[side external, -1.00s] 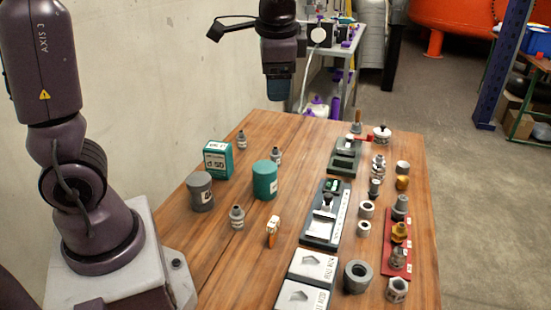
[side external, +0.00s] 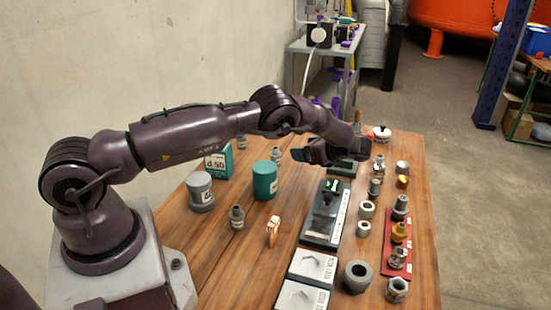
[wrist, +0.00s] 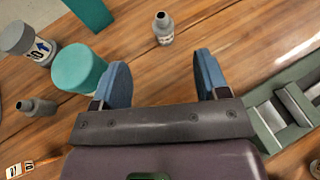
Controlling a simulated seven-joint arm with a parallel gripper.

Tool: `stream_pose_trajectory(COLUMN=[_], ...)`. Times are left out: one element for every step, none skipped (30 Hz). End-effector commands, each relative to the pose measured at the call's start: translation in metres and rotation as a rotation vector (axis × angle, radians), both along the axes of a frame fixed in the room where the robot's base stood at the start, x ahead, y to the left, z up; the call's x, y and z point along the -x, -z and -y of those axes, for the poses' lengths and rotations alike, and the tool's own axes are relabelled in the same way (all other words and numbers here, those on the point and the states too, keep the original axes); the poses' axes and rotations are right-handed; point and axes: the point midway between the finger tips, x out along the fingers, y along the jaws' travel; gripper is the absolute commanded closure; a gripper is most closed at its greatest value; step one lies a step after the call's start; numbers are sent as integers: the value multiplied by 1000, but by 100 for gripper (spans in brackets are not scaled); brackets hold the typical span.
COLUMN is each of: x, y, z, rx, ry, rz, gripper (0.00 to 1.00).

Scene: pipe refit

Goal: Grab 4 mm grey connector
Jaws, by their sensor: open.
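Several small grey bottle-shaped connectors stand on the wooden table; I cannot read a size on any. One grey connector (wrist: 163,28) is ahead of my gripper (wrist: 163,76) in the wrist view, roughly in line with the gap between the blue fingers. It also shows in the side view (side external: 276,155), just left of my gripper (side external: 303,152). A second grey connector (wrist: 36,107) is at the left of the wrist view; it stands in front of the canisters in the side view (side external: 237,217). My gripper is open and empty, above the table.
A teal canister (side external: 265,180), a grey canister (side external: 201,191) and a teal box (side external: 219,161) stand left of my gripper. A dark fixture (side external: 323,222) lies in front of it. Several fittings and a red rack (side external: 398,258) line the right edge.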

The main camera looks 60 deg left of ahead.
Motion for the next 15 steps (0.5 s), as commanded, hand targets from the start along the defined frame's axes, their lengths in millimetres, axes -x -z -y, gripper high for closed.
stream_pose_trajectory(x=[1, 1, 3, 4, 6, 9, 11, 13, 15, 17, 19, 21, 22, 23, 24], y=[4, 5, 7, 9, 11, 14, 16, 18, 21, 23, 25, 28, 29, 31, 32], z=[-2, -5, -9, -13, -17, -24, -29, -34, -41, -46, -50, -55, -59, -61, -64], rx=[-6, -8, -9, -10, -10, -9, -8, -8, -8, -8, -8, -8, -8, -8, -7], ry=[4, 5, 7, 6, 5, 3, 2, 2, 3, 3, 4, 4, 3, 3, 4], rz=[-10, -13, -15, -16, -16, -16, -15, -15, -14, -14, -15, -14, -14, -14, -13], gripper=[32, 32, 32, 32, 32, 32, 32, 32, 32, 32, 32, 32, 32, 32, 32])
